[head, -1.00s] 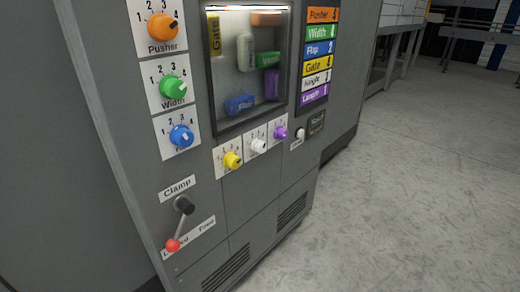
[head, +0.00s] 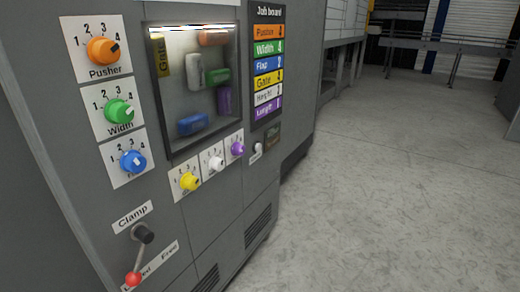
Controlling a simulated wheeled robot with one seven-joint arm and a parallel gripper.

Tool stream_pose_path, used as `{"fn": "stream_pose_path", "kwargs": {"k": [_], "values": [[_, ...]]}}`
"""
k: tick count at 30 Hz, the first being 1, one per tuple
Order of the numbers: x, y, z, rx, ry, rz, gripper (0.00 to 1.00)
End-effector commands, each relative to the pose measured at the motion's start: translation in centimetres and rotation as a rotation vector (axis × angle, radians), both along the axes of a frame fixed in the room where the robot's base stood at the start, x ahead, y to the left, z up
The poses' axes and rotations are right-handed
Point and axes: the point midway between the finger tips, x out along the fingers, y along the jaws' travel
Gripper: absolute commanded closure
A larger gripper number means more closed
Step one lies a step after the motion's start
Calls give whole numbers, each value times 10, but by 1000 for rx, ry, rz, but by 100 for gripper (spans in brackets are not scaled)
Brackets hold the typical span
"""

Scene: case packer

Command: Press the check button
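A small white round button (head: 257,149) is on the grey machine's front panel, at the lower right, below the job board (head: 267,60). I take it for the check button; its label is too small to read. A small dark display (head: 273,133) is just to its right. My gripper is not in view.
The panel has orange (head: 103,50), green (head: 119,111), blue (head: 132,161), yellow (head: 188,181), white (head: 215,163) and purple (head: 237,148) knobs. A clamp lever with a red ball (head: 133,279) sits lower left, towards "Locked". The concrete floor (head: 390,190) at right is clear.

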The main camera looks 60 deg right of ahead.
Motion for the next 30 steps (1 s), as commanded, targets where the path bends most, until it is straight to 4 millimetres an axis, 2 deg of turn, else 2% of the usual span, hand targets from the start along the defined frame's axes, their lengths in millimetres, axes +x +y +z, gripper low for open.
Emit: {"fn": "stream_pose_path", "kwargs": {"k": [2,21,30], "values": [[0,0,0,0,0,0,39],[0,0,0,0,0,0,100],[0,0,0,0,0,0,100]]}}
